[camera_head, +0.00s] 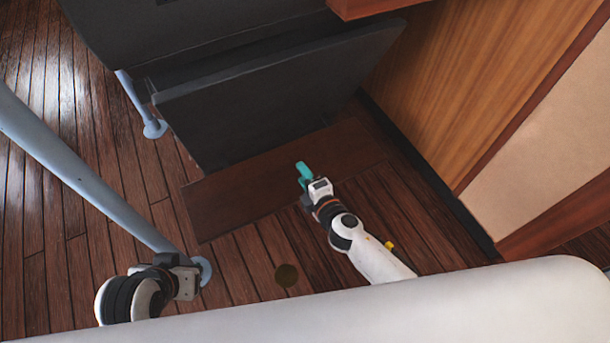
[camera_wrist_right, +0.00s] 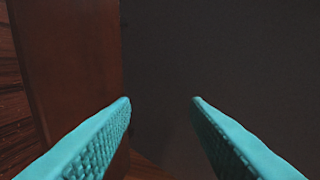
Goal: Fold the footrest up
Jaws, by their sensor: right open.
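The footrest appears to be the flat brown board (camera_head: 235,205) low over the floor, in front of a dark upright panel (camera_head: 260,105). It lies folded down. My right gripper (camera_head: 304,174) is over the right half of the board in the head view. In the right wrist view its teal fingers (camera_wrist_right: 161,102) are apart with nothing between them. There the brown board (camera_wrist_right: 70,70) stands at left and the dark panel (camera_wrist_right: 240,60) fills the right. My left gripper (camera_head: 187,280) is at lower left, away from the board; its fingers are not clear.
A grey-blue pole (camera_head: 90,180) slants across the left, its foot near my left gripper. A wood-panelled wall (camera_head: 455,85) bounds the right. A dark seat or bench (camera_head: 200,25) is above the panel.

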